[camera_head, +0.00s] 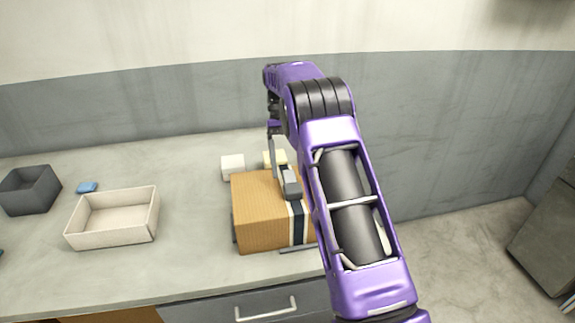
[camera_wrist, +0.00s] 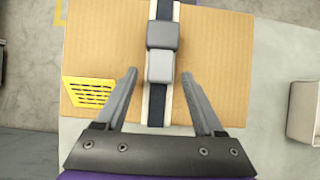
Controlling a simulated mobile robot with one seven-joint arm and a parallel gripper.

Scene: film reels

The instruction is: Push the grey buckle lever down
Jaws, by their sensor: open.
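The grey buckle lever (camera_wrist: 160,67) sits on a dark strap with pale edges (camera_wrist: 158,105) that runs over a brown box (camera_wrist: 215,50). In the head view the buckle (camera_head: 291,183) shows on top of the box (camera_head: 262,205), partly behind my arm. In the wrist view the buckle has two grey blocks, a darker one (camera_wrist: 162,35) above the paler one. My gripper (camera_wrist: 160,73) is open and empty above the box, its fingers on either side of the strap. I cannot tell how high the fingertips are above the box.
A cream open tray (camera_head: 112,243) and a dark grey bin (camera_head: 30,190) stand to the left, with a small blue item (camera_head: 87,187) near them. A white block (camera_head: 232,167) and a pale yellow block (camera_head: 275,158) stand behind the box. A yellow grille-like patch (camera_wrist: 90,92) lies on the box.

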